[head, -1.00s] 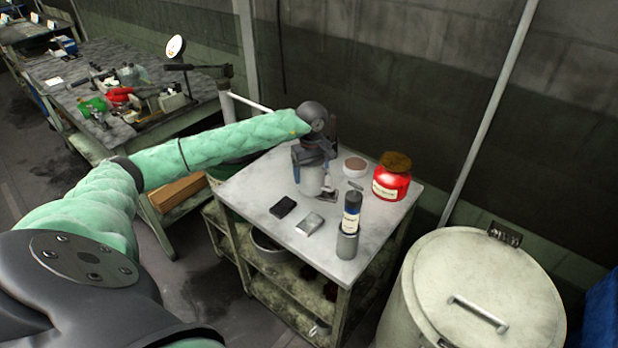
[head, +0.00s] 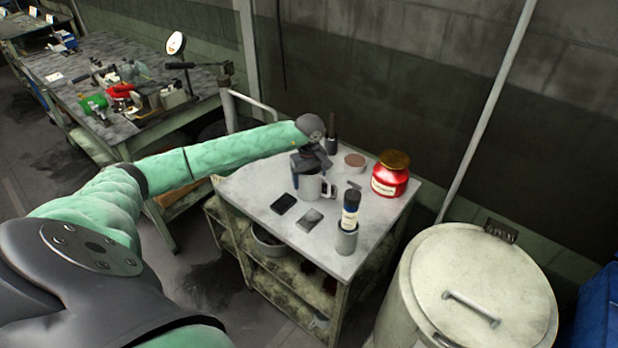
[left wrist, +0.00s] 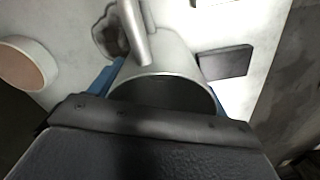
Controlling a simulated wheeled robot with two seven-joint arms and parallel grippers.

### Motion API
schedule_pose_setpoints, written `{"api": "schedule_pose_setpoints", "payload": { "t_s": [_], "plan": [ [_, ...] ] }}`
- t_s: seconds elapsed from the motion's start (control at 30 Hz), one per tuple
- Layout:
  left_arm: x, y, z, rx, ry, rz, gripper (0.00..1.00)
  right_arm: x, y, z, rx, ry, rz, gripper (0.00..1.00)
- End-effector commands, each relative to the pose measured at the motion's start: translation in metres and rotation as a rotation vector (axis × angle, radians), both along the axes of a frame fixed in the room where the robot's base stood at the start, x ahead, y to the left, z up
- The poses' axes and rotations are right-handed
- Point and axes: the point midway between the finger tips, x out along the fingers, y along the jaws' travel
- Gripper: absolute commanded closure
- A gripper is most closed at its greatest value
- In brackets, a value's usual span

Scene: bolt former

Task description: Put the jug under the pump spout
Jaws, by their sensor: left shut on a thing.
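The jug (head: 311,188) is a grey metal cup with a side handle pointing right, on or just above the small cart's top. I cannot tell if it touches the top. My left gripper (head: 308,168) is at the jug's far side, with its blue fingers on either side of the body. It is shut on the jug. In the left wrist view the jug (left wrist: 170,62) shows its dark open mouth toward me, between the fingers. I cannot make out the pump spout clearly. My right gripper is not in view.
A large lidded drum (head: 480,270) stands right. A cluttered workbench (head: 50,68) is at the back left.

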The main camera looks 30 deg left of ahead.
Motion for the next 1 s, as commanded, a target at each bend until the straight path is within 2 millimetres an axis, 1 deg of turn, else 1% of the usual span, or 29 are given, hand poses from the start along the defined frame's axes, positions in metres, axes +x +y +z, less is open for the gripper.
{"api": "schedule_pose_setpoints", "payload": {
  "t_s": [0.3,0.33,0.4,0.43,0.87,0.97,1.0],
  "plan": [
    [0.0,0.0,-0.002,0.001,-0.001,0.0,0.51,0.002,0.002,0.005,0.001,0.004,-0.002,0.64],
    [0.0,0.0,-0.002,0.0,0.0,0.0,0.2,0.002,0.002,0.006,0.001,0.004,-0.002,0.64],
    [0.0,0.0,-0.002,0.0,0.0,0.0,0.06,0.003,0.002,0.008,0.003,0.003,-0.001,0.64],
    [0.0,0.0,-0.002,0.0,0.0,0.0,0.02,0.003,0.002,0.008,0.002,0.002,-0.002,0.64],
    [0.0,0.0,0.0,0.0,0.0,0.0,0.02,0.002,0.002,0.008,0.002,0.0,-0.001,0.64],
    [0.0,0.0,0.002,0.0,0.0,0.0,0.02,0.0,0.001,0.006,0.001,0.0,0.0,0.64],
    [0.0,0.0,0.002,0.001,-0.001,0.0,0.02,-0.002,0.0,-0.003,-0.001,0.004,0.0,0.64]
  ]
}}
